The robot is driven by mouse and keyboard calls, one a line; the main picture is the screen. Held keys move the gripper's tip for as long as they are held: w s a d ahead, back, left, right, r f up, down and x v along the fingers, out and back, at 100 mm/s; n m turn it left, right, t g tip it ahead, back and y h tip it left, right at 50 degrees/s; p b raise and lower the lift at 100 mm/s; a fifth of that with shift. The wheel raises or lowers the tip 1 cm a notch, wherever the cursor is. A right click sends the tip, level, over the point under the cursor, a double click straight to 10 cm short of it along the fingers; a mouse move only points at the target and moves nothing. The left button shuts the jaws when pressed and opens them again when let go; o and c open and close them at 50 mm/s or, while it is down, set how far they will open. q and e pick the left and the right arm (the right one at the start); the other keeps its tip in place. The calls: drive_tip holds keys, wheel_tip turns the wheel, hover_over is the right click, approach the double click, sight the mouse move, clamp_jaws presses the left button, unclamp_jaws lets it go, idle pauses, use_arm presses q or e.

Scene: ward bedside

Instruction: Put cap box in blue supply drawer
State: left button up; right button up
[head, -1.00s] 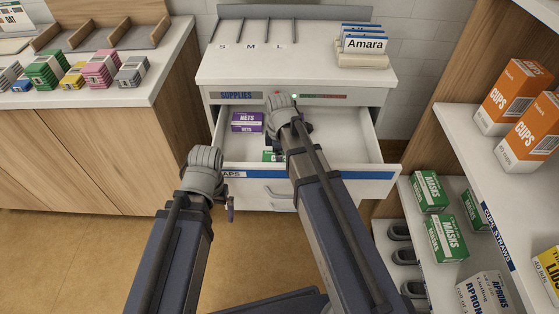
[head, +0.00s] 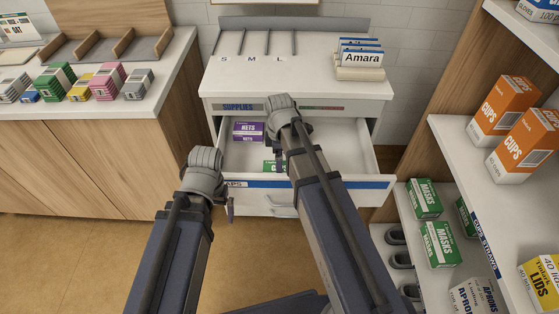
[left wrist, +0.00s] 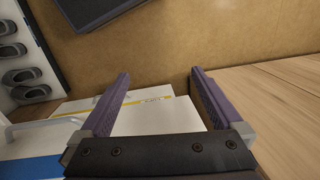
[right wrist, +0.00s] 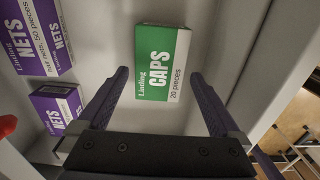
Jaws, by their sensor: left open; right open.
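The green and white cap box (head: 268,167) lies in the open drawer with the blue front strip (head: 340,184). In the head view my right arm partly hides it. In the right wrist view the cap box (right wrist: 163,65) lies flat on the drawer floor, its lettering facing up. My right gripper (right wrist: 158,76) is open above the drawer, with the box ahead of and between its fingertips, not gripped. My left gripper (head: 229,207) is open and empty in front of the drawer's left front corner. The left wrist view shows its two fingers (left wrist: 160,80) apart.
Purple nets boxes (head: 248,131) sit at the drawer's back left; the drawer's right part is clear. A counter with small boxes (head: 105,80) stands on the left. A shelf with orange cups boxes (head: 503,105) and green masks boxes (head: 440,243) stands on the right.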

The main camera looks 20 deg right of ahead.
wheel_tip(320, 180, up, 8)
drive_tip(key=p, duration=0.6)
drive_tip(key=shift+f, duration=0.15)
idle(0.7)
